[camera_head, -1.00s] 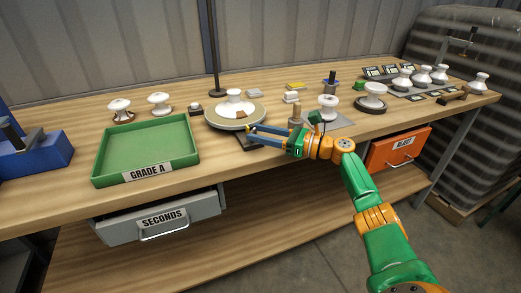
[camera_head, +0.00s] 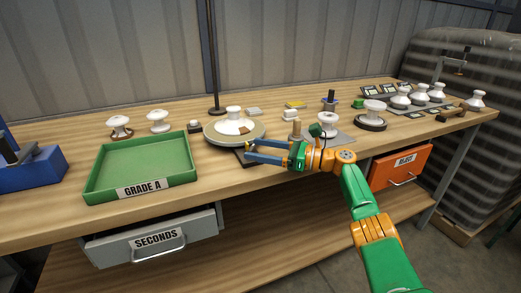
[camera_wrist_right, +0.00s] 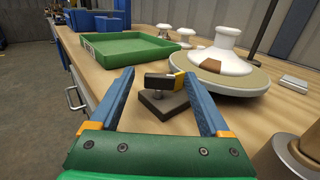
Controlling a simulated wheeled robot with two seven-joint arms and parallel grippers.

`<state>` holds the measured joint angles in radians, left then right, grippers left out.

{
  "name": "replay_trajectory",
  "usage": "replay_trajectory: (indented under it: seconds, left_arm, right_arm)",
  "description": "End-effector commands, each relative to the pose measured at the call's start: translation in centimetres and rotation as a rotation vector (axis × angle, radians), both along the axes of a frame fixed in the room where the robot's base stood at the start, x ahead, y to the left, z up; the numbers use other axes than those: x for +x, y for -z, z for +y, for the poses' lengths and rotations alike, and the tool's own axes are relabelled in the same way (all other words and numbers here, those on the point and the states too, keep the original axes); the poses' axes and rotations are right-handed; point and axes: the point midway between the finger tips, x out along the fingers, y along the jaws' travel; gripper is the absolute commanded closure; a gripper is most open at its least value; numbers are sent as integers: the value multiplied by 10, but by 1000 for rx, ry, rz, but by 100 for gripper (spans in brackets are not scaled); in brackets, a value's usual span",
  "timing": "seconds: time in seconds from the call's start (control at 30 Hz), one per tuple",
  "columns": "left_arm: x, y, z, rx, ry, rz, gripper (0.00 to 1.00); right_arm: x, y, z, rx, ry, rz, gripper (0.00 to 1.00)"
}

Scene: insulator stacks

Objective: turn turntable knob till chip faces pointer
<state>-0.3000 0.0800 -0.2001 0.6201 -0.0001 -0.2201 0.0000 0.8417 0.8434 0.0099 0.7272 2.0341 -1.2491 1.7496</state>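The round turntable (camera_head: 213,137) carries a white insulator (camera_head: 233,113) with a brown chip mark (camera_head: 244,130). In the right wrist view the turntable (camera_wrist_right: 255,84) is right of centre, and the brown chip (camera_wrist_right: 211,66) shows on the insulator's near side. A small black bar with a yellow end (camera_wrist_right: 159,81) stands on a dark square base (camera_wrist_right: 158,105) beside the turntable; it looks like the pointer. My right gripper (camera_head: 249,149) is open and empty at the turntable's front. In the wrist view its fingers (camera_wrist_right: 160,76) spread either side of the bar. I cannot make out a knob for certain. My left gripper is out of view.
A green GRADE A tray (camera_head: 98,180) is left of the turntable. A tan post (camera_head: 295,129) and a white insulator (camera_head: 327,121) stand close by my right wrist. More insulators are at the right. The SECONDS drawer (camera_head: 110,249) juts out below the bench edge.

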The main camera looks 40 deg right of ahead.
Motion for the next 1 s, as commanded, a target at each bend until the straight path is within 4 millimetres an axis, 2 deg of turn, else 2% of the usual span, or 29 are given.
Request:
replay_trajectory:
  seconds: [0.23,0.43,0.6,1.0]
  left_arm:
    - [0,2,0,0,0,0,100]
    - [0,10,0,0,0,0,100]
    - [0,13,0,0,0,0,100]
    - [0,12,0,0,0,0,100]
  right_arm:
    - [-6,1,-5,-1,1,1,20]
    - [-40,3,-30,-4,2,2,20]
    - [-56,1,-41,-1,0,1,20]
    - [-57,0,-42,0,-1,0,20]
